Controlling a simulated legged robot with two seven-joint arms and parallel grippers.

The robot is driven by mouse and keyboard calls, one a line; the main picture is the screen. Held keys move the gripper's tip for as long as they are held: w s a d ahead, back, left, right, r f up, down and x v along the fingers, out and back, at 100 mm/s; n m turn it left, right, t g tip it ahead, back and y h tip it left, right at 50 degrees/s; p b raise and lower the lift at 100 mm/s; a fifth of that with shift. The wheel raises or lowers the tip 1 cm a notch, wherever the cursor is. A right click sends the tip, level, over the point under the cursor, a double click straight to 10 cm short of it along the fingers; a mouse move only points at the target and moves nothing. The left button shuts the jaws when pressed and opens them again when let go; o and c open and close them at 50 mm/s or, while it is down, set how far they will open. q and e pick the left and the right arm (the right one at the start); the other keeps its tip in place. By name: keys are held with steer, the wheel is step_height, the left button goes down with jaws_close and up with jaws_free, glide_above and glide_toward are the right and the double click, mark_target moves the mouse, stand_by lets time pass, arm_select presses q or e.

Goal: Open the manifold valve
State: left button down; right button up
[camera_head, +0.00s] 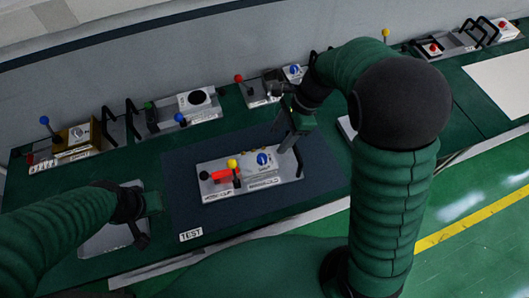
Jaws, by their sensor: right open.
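A grey metal module (218,192) lies on the dark mat in the middle of the bench. It carries a red lever (222,175), a yellow knob (232,164) and a blue round knob (262,158). I cannot tell which of these is the manifold valve. My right gripper (287,142) is open at the module's right end, beside the blue knob and apart from it as far as I can see. My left gripper (140,238) is at the lower left, off the module and in front of the mat's left edge. Its fingers are too small and dark to read.
The dark mat (185,215) has a TEST label (190,235) at its front left. Several similar modules line the wall, one with a blue-tipped lever (45,121), one with a red-tipped lever (239,79). A pale sheet (500,85) lies at the right. The mat's front is clear.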

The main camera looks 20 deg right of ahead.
mark_target(262, 157)
steer(key=x, duration=0.2)
steer(key=w+x, duration=0.1)
steer(key=x, duration=0.5)
steer(key=shift+w+d, duration=0.2)
steer(key=shift+w, duration=0.1)
steer(key=x, duration=0.2)
steer(key=shift+s+a+f, duration=0.15)
steer(key=shift+a+f, duration=0.05)
steer(key=shift+a, duration=0.2)
steer(key=shift+s+a+f, duration=0.25)
steer(key=shift+a+f, duration=0.05)
steer(key=shift+w+d+f, duration=0.1)
steer(key=shift+d, duration=0.1)
steer(key=shift+w+d, duration=0.1)
steer(key=shift+d, duration=0.05)
steer(key=c, duration=0.9)
steer(key=shift+c, duration=1)
arm_select(q)
steer(key=shift+w+a+f, duration=0.2)
steer(key=shift+w+f, duration=0.15)
steer(key=shift+w, duration=0.3)
arm_select(e)
jaws_close()
